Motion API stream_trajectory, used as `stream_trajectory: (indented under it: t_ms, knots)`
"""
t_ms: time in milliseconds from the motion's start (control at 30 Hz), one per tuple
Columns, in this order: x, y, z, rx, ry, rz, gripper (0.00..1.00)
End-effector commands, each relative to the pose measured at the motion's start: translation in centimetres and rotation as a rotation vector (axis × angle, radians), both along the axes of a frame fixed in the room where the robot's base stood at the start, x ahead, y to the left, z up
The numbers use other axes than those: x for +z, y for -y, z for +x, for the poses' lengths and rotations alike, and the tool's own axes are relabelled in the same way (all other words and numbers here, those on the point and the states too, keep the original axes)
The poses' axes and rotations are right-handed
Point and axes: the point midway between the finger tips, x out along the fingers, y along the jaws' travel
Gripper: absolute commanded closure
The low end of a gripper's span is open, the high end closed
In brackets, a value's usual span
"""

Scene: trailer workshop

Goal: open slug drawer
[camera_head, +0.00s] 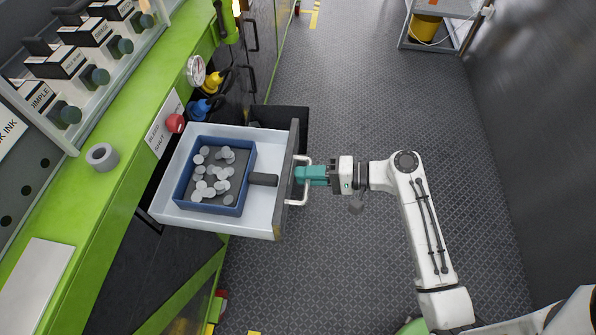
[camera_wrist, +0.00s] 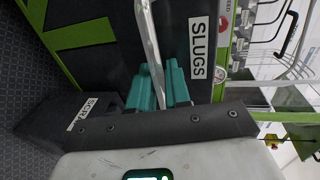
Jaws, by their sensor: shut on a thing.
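The slug drawer (camera_head: 265,220) is pulled well out from the green bench, over the aisle floor. Its dark front panel (camera_head: 289,190) bears a SLUGS label, readable in the wrist view (camera_wrist: 198,48). Inside lies a blue tray (camera_head: 243,198) with several grey round slugs (camera_head: 205,189). A dark block (camera_head: 263,179) sits between tray and front. My gripper (camera_head: 302,174) is shut on the drawer's pale bar handle (camera_head: 299,201). In the wrist view its teal fingers (camera_wrist: 162,87) straddle the handle (camera_wrist: 150,42).
A black bin (camera_head: 290,114) with a partly readable label (camera_wrist: 80,115) stands beside the drawer. The bench top holds a grey ring (camera_head: 102,157), and a red knob (camera_head: 175,123) is on its front. The aisle floor (camera_head: 345,80) is clear; a shelf with a yellow bucket (camera_head: 425,27) stands far right.

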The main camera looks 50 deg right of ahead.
Motion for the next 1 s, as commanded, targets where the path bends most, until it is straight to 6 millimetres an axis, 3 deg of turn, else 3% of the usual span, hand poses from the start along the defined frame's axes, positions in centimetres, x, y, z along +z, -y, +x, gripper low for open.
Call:
stream_trajectory:
  t_ms: [367, 400, 500, 800, 1000]
  knots:
    - [-0.2, 0.4, -0.6, -0.005, -0.008, -0.003, 1.0]
    - [-0.2, 0.4, -0.6, -0.005, -0.008, -0.003, 0.8]
    - [-0.2, 0.4, -0.5, -0.004, -0.007, -0.002, 0.7]
    - [-0.1, 0.4, -0.6, -0.002, -0.005, -0.002, 0.69]
    - [0.4, 1.9, -2.5, -0.006, -0.004, -0.002, 0.69]
